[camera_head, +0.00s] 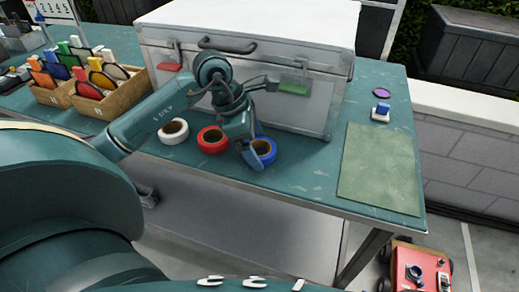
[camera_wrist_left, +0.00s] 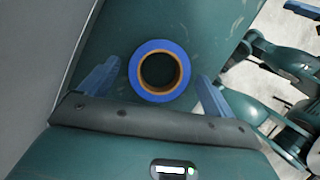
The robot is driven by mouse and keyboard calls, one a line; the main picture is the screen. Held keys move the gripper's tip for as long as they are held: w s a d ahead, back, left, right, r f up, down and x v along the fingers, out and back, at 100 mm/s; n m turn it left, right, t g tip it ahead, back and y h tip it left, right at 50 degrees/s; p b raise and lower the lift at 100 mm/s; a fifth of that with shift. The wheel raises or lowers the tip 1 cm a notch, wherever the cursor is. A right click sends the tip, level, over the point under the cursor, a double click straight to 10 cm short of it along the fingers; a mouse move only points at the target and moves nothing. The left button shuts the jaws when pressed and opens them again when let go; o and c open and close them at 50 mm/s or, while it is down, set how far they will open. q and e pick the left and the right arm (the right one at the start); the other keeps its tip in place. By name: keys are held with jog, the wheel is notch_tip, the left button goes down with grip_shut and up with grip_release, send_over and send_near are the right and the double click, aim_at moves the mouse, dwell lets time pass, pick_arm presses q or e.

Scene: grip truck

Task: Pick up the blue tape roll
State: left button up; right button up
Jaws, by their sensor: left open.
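The blue tape roll (camera_wrist_left: 158,97) lies flat on the green tabletop, its round hole facing the left wrist camera. It also shows in the head view (camera_head: 272,155), partly hidden by my gripper. My left gripper (camera_wrist_left: 156,86) is open, with one blue finger on each side of the roll and a gap to each. In the head view the left gripper (camera_head: 254,153) is right at the roll, low over the table. I cannot tell whether the fingertips touch the table. My right gripper is not in view.
A red tape roll (camera_head: 204,147) and a white tape roll (camera_head: 173,139) lie left of the blue one. A big white case (camera_head: 320,105) stands just behind. A green mat (camera_head: 380,170) lies at right. Wooden boxes (camera_head: 105,105) of coloured items stand at left. The table's front edge is near.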

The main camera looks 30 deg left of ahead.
pick_arm(q)
jog(key=shift+w+d+f, duration=0.1)
jog(key=shift+d+f, duration=0.05)
jog(key=shift+f, duration=0.25)
jog(key=c, duration=1.1)
